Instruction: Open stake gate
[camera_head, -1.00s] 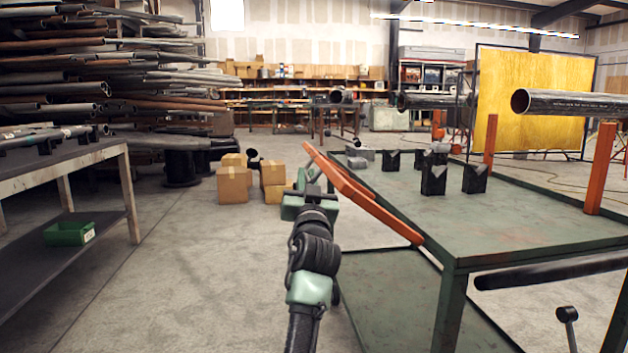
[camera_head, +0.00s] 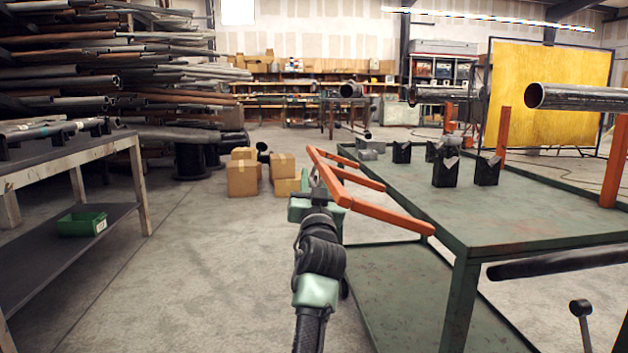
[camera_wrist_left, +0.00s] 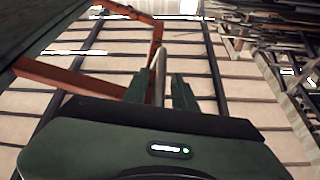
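The stake gate (camera_head: 390,215) is an orange frame of bars at the left edge of the green table (camera_head: 470,232). It sticks out over the floor, with its near end at the table's front left corner. My left gripper (camera_head: 319,188) is at the gate's outer side. In the left wrist view, my gripper's two green fingers (camera_wrist_left: 160,92) stand on either side of a thin grey rod (camera_wrist_left: 160,72), close against it. The orange gate bars (camera_wrist_left: 75,80) are just behind and left of it. The exact contact is hard to make out. My right gripper is not in view.
Black blocks (camera_head: 445,172) stand on the table, and large pipes (camera_head: 580,97) run above it beside orange posts (camera_head: 608,165). Cardboard boxes (camera_head: 243,178) sit on the floor behind the gate. A grey bench (camera_head: 75,165) is at left. The floor between is clear.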

